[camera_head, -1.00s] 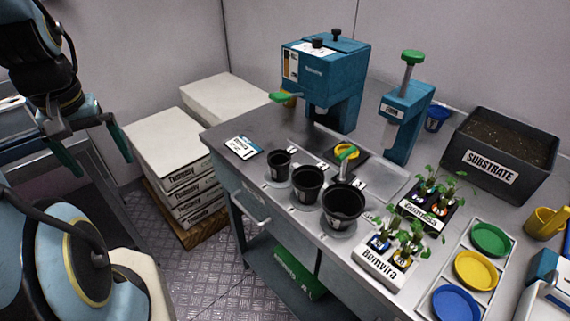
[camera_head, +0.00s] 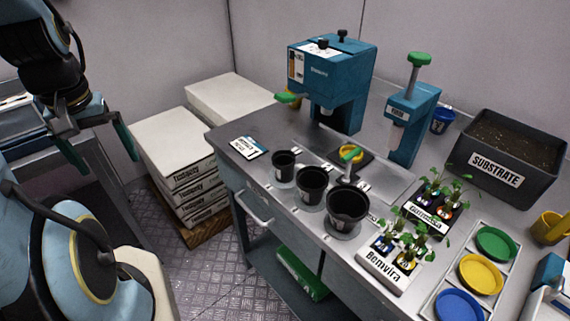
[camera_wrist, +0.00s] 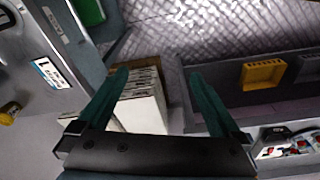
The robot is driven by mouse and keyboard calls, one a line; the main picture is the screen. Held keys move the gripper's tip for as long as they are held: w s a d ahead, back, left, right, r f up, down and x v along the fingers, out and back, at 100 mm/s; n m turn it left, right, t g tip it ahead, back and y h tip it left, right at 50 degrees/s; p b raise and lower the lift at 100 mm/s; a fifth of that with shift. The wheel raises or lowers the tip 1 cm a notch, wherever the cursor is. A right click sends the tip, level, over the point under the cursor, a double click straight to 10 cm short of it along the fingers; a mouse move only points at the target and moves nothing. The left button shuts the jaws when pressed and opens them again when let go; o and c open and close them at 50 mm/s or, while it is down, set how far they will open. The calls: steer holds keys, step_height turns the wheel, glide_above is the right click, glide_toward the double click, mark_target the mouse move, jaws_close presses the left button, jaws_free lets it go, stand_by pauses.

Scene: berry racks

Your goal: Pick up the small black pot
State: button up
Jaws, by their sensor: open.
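Three black pots stand in a row on the metal bench. The small black pot (camera_head: 284,165) is the farthest left, a medium pot (camera_head: 312,184) is beside it, and the largest pot (camera_head: 346,208) is nearest. My gripper (camera_head: 98,159) is open and empty at the left, well away from the bench pots. The wrist view also shows my gripper (camera_wrist: 155,88), with two green fingers spread apart. No pot shows in the wrist view.
Stacked white boxes (camera_head: 172,150) stand left of the bench. A blue press (camera_head: 330,72) and a second blue stand (camera_head: 411,115) rise behind the pots. Seedling trays (camera_head: 395,262) and coloured saucers (camera_head: 479,273) lie to the right. A flat card (camera_head: 248,147) lies near the small pot.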

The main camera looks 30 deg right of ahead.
steer(key=shift+c, duration=0.4)
steer(key=w+d+f+m+b, duration=0.1)
steer(key=w+d+m, duration=0.1)
steer(key=d+m, duration=0.5)
steer(key=m+g+b, duration=0.1)
steer(key=m+b, duration=0.2)
steer(key=m, duration=1.6)
glide_above(282, 166)
steer(key=w, duration=0.3)
step_height(282, 166, down, 2)
steer(key=f, duration=0.3)
steer(key=d+f, duration=0.1)
steer(key=f, duration=0.1)
steer(key=shift+s+d+p, duration=0.1)
steer(key=shift+s+p, duration=0.1)
steer(key=shift+p, duration=0.1)
steer(key=shift+d+f+p, duration=0.1)
steer(key=shift+f+p, duration=1.05)
steer(key=shift+f, duration=1.9)
steer(key=c, duration=1.3)
steer(key=shift+o, duration=0.2)
